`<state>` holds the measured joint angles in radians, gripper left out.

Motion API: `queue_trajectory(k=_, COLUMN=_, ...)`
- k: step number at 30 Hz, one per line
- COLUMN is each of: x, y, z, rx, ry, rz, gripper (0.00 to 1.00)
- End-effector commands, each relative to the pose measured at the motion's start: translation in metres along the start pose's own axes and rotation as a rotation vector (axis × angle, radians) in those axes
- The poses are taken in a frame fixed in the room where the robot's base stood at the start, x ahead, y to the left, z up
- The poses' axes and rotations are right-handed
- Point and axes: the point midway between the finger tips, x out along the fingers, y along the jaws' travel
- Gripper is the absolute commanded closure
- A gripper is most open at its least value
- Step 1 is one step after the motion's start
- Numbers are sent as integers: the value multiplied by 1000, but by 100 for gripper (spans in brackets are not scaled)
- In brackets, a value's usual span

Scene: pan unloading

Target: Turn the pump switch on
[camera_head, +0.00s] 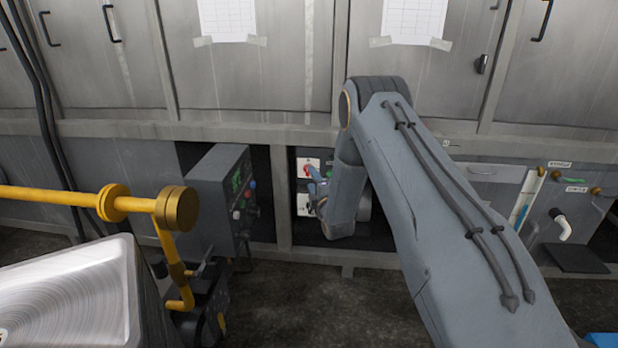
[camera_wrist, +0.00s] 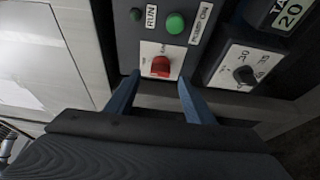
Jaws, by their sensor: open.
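The red pump switch (camera_wrist: 160,67) sits on a white plate on a dark control panel in the wrist view.
In the head view a grey control box (camera_head: 210,195) stands left of the recess, with a yellow pipe (camera_head: 75,198) and metal pan (camera_head: 70,300) nearer.

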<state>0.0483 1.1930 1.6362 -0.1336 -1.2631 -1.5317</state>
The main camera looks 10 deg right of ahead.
Motion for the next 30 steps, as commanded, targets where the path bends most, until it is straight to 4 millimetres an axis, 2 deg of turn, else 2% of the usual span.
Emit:
queue_trajectory(k=3, x=20, y=-1, z=0, rx=0, ry=0, rz=2, gripper=52)
queue_trajectory(k=9, x=42, y=-1, z=0, rx=1, ry=0, rz=0, gripper=52)
queue_trajectory(k=20, x=49, y=-1, z=0, rx=2, ry=0, rz=-3, gripper=52)
queue_trajectory(k=23, x=48, y=0, z=0, rx=2, ry=0, rz=-2, gripper=65)
queue_trajectory(k=27, x=48, y=0, z=0, rx=2, ry=0, rz=-2, gripper=89)
queue_trajectory(k=28, x=48, y=0, z=0, rx=2, ry=0, rz=-2, gripper=93)
queue_trajectory(k=30, x=48, y=0, z=0, rx=2, ry=0, rz=-2, gripper=93)
